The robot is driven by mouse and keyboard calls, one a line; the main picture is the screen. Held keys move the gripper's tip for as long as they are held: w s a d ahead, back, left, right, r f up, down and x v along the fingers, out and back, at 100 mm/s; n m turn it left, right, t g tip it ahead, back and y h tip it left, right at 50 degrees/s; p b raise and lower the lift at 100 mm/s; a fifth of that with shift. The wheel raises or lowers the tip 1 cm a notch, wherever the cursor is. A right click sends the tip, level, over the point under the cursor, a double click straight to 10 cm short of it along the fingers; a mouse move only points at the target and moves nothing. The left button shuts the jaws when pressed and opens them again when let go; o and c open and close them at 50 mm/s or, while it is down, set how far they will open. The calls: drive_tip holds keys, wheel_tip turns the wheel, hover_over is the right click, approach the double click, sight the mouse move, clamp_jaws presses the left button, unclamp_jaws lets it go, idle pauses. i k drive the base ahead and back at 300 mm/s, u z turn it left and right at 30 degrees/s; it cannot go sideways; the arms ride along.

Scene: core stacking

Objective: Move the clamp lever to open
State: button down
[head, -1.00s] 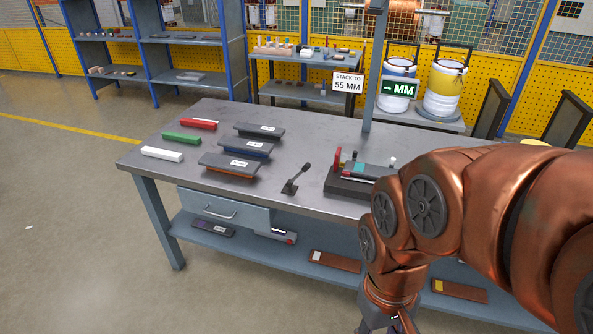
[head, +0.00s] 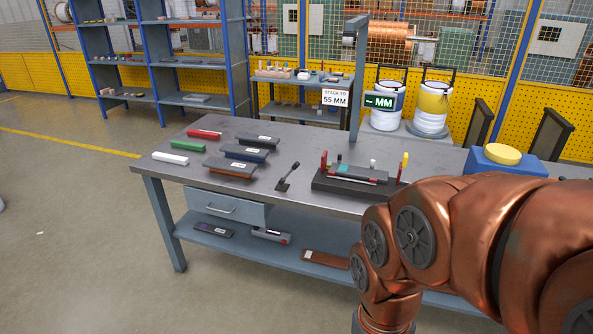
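A small dark lever (head: 290,175) on a flat base stands on the tabletop, its handle tilted up to the right. It stands just left of a black fixture (head: 340,184) with upright red and yellow posts and a grey piece lying in it. Which of these is the clamp lever is not labelled. My copper-coloured arm fills the lower right of the head view, in front of the table. My gripper is out of view below the frame, so its state does not show.
The grey workbench (head: 240,128) holds red, green and white bars (head: 170,158) and several dark labelled plates (head: 230,167) at left. A blue box with a yellow button (head: 503,154) stands at right. A post with a green "MM" display (head: 379,101) rises at the back edge.

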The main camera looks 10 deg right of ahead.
sight(295, 164)
drive_tip(key=u, duration=0.35)
drive_tip(key=i, duration=1.15)
drive_tip(key=z, duration=0.05)
